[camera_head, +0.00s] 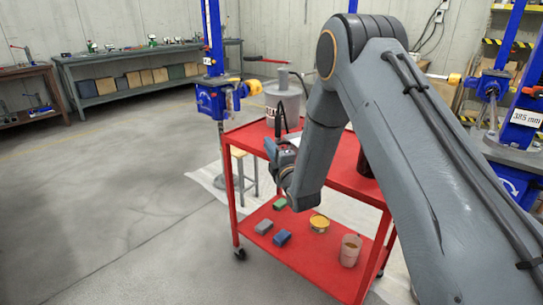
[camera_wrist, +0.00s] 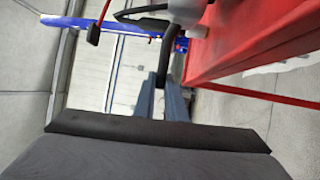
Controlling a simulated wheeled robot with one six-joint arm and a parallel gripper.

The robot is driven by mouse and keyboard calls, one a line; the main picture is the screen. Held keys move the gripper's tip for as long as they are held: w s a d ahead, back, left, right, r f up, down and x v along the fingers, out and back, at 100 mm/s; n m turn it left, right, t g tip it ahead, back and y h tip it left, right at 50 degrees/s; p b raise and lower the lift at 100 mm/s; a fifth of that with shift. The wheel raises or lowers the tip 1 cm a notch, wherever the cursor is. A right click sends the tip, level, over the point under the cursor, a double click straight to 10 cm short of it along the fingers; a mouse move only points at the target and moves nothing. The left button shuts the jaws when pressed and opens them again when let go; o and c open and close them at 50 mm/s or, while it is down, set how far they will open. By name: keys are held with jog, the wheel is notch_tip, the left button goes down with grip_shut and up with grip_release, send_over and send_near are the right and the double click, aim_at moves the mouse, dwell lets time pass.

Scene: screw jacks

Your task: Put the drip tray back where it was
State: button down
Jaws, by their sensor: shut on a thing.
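My gripper (camera_wrist: 162,90) shows in the wrist view with its two grey-blue fingers close together. It is shut on a thin, dark, hose-like thing (camera_wrist: 168,62) that rises from between the fingertips toward the grey drum. In the head view my wrist is beside the left edge of the red cart, just in front of the grey drum (camera_head: 284,104) on the cart's top. My arm hides part of the cart top. I cannot make out a drip tray for certain in either view.
The red cart (camera_head: 240,142) has a lower shelf with a yellow tin (camera_head: 319,223), a beige cup (camera_head: 350,250) and a blue block (camera_head: 282,238). A blue screw jack (camera_head: 212,100) stands behind it. The floor to the left is clear.

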notch_tip(320, 180, down, 4)
jog(key=shift+r, duration=0.25)
jog(key=c, duration=1.8)
grip_release()
jog(key=v, duration=1.2)
jog(key=shift+b, duration=0.3)
